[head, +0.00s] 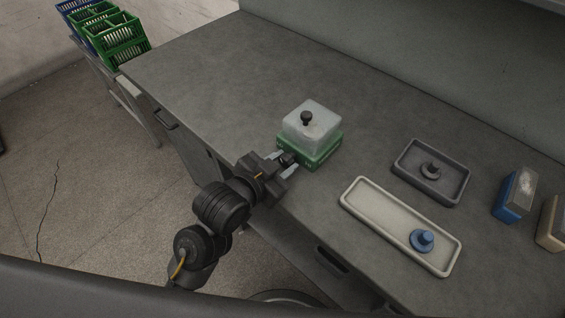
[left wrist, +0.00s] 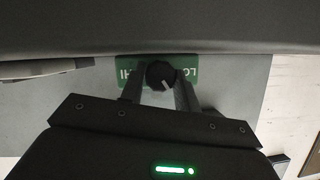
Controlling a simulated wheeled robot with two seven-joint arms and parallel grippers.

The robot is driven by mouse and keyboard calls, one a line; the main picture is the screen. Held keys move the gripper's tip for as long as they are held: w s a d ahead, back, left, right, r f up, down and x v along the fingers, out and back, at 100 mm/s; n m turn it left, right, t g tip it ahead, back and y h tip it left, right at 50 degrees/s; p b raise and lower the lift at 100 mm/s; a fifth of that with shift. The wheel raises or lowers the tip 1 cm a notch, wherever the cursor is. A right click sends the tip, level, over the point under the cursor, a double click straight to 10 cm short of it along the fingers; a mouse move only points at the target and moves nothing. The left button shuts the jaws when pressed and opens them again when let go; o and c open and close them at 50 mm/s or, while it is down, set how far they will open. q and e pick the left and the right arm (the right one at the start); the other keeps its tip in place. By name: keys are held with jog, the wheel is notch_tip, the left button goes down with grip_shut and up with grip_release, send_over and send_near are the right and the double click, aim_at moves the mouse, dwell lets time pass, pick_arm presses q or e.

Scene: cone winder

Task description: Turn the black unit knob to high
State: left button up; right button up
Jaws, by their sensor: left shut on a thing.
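A green unit (head: 324,153) with a pale translucent block (head: 318,131) and a small black knob (head: 306,118) on top stands near the table's front edge. Its front carries a round black control knob (left wrist: 160,75) between upside-down HI and LO labels, HI at left and LO at right in the left wrist view. The knob's pale mark points down and slightly right, toward the LO side in that view. My left gripper (head: 290,163) is at the front of the unit, shut on the control knob, one finger on each side. My right gripper is not in view.
A dark tray (head: 404,163) with a black knobbed piece (head: 430,171) and a cream tray (head: 380,213) with a blue knobbed piece (head: 423,240) lie right of the unit. Blue (head: 511,207) and tan (head: 550,236) blocks stand far right. The table behind the unit is clear.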

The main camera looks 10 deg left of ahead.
aim_at(284, 163)
pick_arm(q)
jog(key=o, duration=1)
jog(key=shift+c, duration=0.2)
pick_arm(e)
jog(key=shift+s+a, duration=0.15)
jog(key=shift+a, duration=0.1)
pick_arm(q)
jog(key=v, duration=0.3)
jog(key=shift+s+a+r+p, duration=0.45)
jog(key=shift+s+r+p, duration=0.3)
jog(key=shift+p, duration=0.4)
jog(key=shift+f+p+v, duration=0.2)
jog(key=shift+p+v, duration=1.2)
jog(key=shift+p, duration=0.05)
jog(key=shift+f+p+v, duration=0.15)
jog(key=shift+p+v, duration=1.25)
jog(key=shift+v, duration=0.05)
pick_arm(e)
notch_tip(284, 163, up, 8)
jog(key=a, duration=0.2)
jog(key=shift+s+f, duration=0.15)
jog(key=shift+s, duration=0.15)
